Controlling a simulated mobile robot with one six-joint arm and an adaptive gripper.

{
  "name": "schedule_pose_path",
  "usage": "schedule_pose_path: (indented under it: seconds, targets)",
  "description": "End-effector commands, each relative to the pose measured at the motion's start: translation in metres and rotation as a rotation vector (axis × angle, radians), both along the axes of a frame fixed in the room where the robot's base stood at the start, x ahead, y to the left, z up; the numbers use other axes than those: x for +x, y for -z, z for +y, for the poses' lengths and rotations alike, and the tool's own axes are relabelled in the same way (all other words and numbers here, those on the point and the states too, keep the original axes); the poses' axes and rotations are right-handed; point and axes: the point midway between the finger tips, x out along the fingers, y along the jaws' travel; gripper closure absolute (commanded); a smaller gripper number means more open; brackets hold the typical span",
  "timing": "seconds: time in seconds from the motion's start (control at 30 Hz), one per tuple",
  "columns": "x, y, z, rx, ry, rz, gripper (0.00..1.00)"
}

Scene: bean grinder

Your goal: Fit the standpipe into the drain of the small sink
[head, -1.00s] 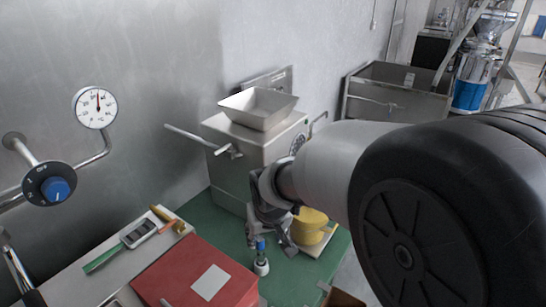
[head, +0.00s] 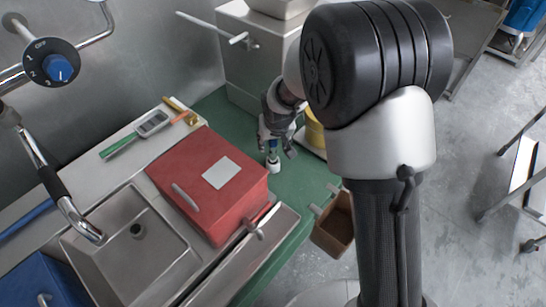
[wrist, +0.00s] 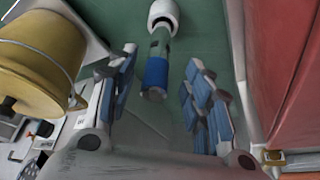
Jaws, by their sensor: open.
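The standpipe (head: 272,160) is a short upright pipe with a blue band and a white end, standing on the green worktop. In the wrist view the standpipe (wrist: 157,62) shows its blue end toward me and its white end farther away. My gripper (head: 277,146) is open above it. In the wrist view my gripper's padded fingers (wrist: 162,98) are on either side of the blue end, with gaps to both. The small sink (head: 113,269) is at lower left, its dark round drain (head: 137,231) in full view and empty.
A red box (head: 201,200) stands between sink and standpipe. A yellow bucket (wrist: 38,62) is close beside my gripper. A tap (head: 78,215) reaches over the sink's left side. A brown bin (head: 333,228) hangs at the worktop's front edge. A metal machine (head: 256,60) stands behind.

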Motion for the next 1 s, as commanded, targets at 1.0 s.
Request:
schedule_pose_path:
  seconds: [1.0]
  targets:
    - [0.018,0.048,0.001,0.000,0.000,0.000,0.77]
